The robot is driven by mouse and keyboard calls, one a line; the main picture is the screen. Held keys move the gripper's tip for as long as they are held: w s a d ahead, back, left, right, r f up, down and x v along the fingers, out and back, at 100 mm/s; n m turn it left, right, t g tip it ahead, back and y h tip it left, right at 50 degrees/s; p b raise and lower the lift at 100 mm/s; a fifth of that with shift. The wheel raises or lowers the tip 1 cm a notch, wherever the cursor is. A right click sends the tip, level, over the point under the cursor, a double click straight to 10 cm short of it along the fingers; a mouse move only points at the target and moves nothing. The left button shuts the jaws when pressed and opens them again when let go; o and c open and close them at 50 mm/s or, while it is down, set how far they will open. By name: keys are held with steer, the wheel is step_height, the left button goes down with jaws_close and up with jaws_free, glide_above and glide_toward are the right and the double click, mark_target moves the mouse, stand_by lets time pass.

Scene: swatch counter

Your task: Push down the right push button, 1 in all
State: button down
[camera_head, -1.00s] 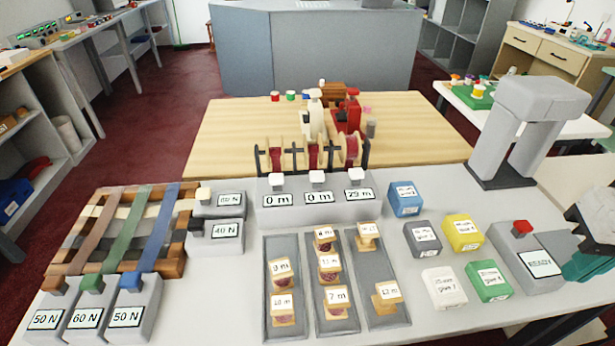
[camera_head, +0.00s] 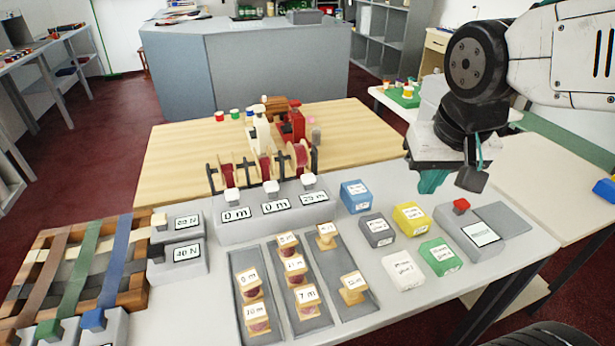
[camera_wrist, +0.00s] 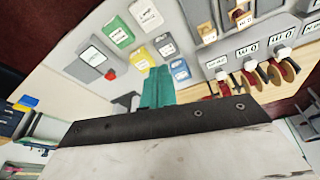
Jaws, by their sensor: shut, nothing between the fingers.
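Three white push buttons stand in a row on a grey box with displays; the right one (camera_head: 309,180) is beside a display that seems to read 25 m. In the wrist view, turned around, this button (camera_wrist: 221,75) is the leftmost of the row. A red push button (camera_head: 461,206) sits on a separate grey box at the counter's right; it also shows in the wrist view (camera_wrist: 110,74). My gripper (camera_head: 432,181), with teal fingers, hangs above the back right of the counter, apart from both buttons. It is shut and empty; its fingers (camera_wrist: 158,86) show in the wrist view.
Blue (camera_head: 356,196), yellow (camera_head: 410,219), green (camera_head: 440,257), dark grey and white boxes stand between the white buttons and the red one. Spools on a rack (camera_head: 265,166) stand behind the white buttons. Grey trays with labelled spools (camera_head: 253,283) lie in front. A wooden table is behind.

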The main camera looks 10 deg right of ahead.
steer(key=w+a+f+m+t+y, duration=0.1)
steer(key=w+a, duration=0.3)
steer(key=w, duration=0.5)
steer(key=w+a+f+m+t+y, duration=0.1)
steer(key=w+a+f+m+t, duration=0.1)
steer(key=w+a, duration=0.3)
steer(key=w+a+f+m+t, duration=0.1)
steer(key=w+a, duration=0.3)
steer(key=w, duration=0.9)
steer(key=shift+w+a+f+t+y, duration=0.15)
steer(key=shift+a+f+t+y, duration=0.2)
steer(key=shift+f+t, duration=0.55)
steer(key=shift+m, duration=0.3)
